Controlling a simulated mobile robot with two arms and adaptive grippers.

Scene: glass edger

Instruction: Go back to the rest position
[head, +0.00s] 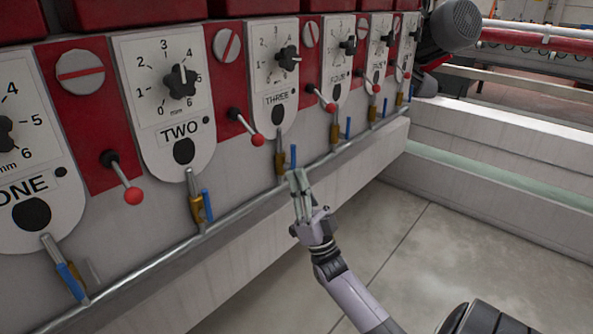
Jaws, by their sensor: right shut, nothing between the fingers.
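My right gripper (300,194) is in the middle of the head view, shut with nothing between its fingers. It points up toward the front of the glass edger, close to the pipe and below the dial plate marked THREE (275,80). I cannot tell whether it touches the pipe or the blue-handled valve behind it. Its arm comes in from the bottom right. My left gripper is not in view.
The edger's front carries dial plates ONE (30,150) and TWO (165,95), with more farther right. Red-knobbed levers (133,195) stick out between them. A metal pipe (240,212) with blue-handled valves (207,205) runs below. The tiled floor (430,260) at right is clear.

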